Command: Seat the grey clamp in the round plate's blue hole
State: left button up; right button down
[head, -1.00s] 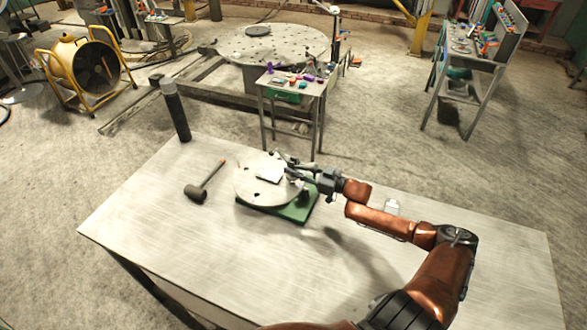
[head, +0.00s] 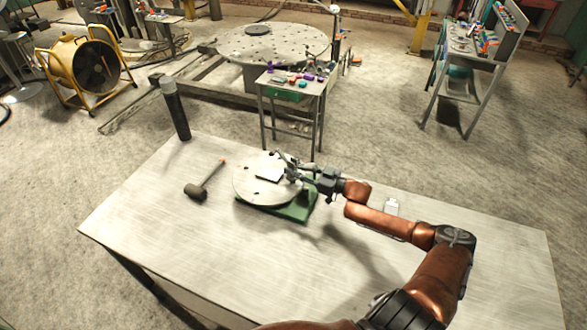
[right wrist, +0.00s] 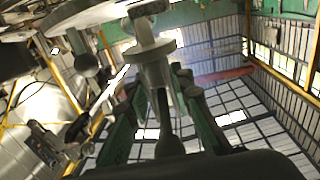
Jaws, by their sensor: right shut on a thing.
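The round pale plate (head: 252,188) sits on a green base (head: 297,213) on the table. My right gripper (head: 298,174) is over the plate's right edge, shut on the grey clamp (head: 283,156). In the right wrist view the clamp (right wrist: 152,52) is a grey stem with a round flange, standing up between the green-sided fingers (right wrist: 165,115). I cannot tell from the head view whether the clamp touches the plate. The blue hole cannot be made out; the gripper and clamp cover part of the plate. My left gripper is not in view.
A mallet (head: 206,182) lies left of the plate. A dark upright cylinder (head: 176,110) stands at the table's back left corner. The table's front left (head: 165,245) is clear.

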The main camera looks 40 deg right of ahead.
aim_at(296, 163)
jog(key=shift+f+b, duration=1.05)
jog(key=shift+f, duration=0.8)
jog(key=shift+r, duration=0.1)
jog(key=c, duration=2)
grip_release()
jog(key=shift+r+p, duration=3.4)
jog(key=shift+r, duration=0.3)
jog(key=shift+o, duration=0.8)
jog(key=o, duration=0.4)
